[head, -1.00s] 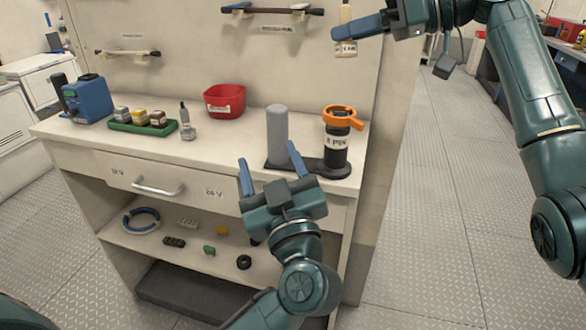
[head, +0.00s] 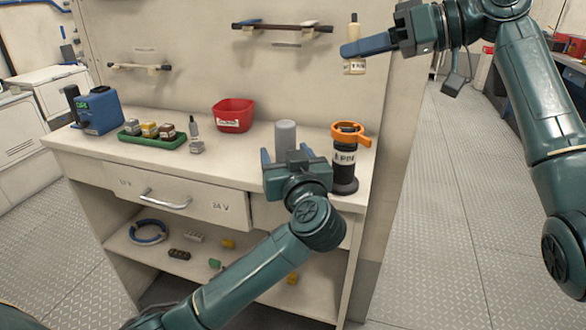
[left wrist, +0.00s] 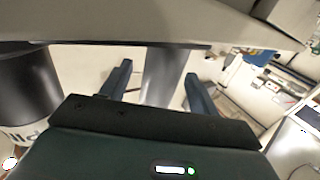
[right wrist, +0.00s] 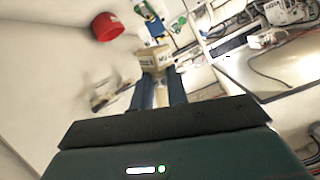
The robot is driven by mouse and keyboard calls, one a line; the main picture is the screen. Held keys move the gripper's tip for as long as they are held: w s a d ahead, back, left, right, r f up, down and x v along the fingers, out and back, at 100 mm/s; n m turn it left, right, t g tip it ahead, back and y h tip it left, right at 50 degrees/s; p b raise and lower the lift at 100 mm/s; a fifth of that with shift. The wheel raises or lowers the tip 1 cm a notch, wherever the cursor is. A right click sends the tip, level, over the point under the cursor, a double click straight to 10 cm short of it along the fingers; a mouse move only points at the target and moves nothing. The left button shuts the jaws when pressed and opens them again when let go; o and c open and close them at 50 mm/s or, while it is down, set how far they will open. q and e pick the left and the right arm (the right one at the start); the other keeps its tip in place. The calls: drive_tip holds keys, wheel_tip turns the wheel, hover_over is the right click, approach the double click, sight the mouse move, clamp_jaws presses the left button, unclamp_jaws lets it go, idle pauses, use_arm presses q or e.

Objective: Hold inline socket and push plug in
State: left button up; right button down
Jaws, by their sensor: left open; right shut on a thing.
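A grey upright cylinder (head: 286,132) stands on the worktop. To its right stands a black cylinder (head: 345,172) with an orange side-handled ring (head: 350,132) and a white label. My left gripper (head: 287,154) is open at the grey cylinder. In the left wrist view the grey cylinder (left wrist: 161,75) shows between the two fingers (left wrist: 158,80), with visible gaps on both sides. My right gripper (head: 352,48) is raised above and behind the black cylinder.
A rail (head: 281,28) is on the back wall. The lower shelf (head: 130,252) holds several small parts.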

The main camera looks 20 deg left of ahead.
sight(359, 70)
use_arm(q)
drive_tip(key=shift+x, duration=1.1)
drive_tip(key=shift+c, duration=0.5)
drive_tip(key=c, duration=1.2)
use_arm(e)
drive_tip(key=f+t, duration=0.1)
drive_tip(key=a+f+t, duration=0.1)
drive_tip(key=t, duration=0.1)
drive_tip(key=shift+f+m, duration=0.35)
drive_tip(key=shift+m, duration=0.05)
drive_tip(key=shift+f+t, duration=0.25)
drive_tip(key=shift+t, duration=0.45)
drive_tip(key=shift+f+m+t, duration=0.1)
drive_tip(key=shift+m+t, duration=0.3)
drive_tip(key=shift+t, duration=0.2)
drive_tip(key=shift+s+d+r+m+t, duration=0.1)
drive_tip(key=shift+s+d+m+t, duration=0.15)
drive_tip(key=shift+t, duration=0.4)
drive_tip(key=shift+s+d+r+m+t, duration=0.15)
drive_tip(key=shift+d+t, duration=0.1)
drive_tip(key=shift+t, duration=0.4)
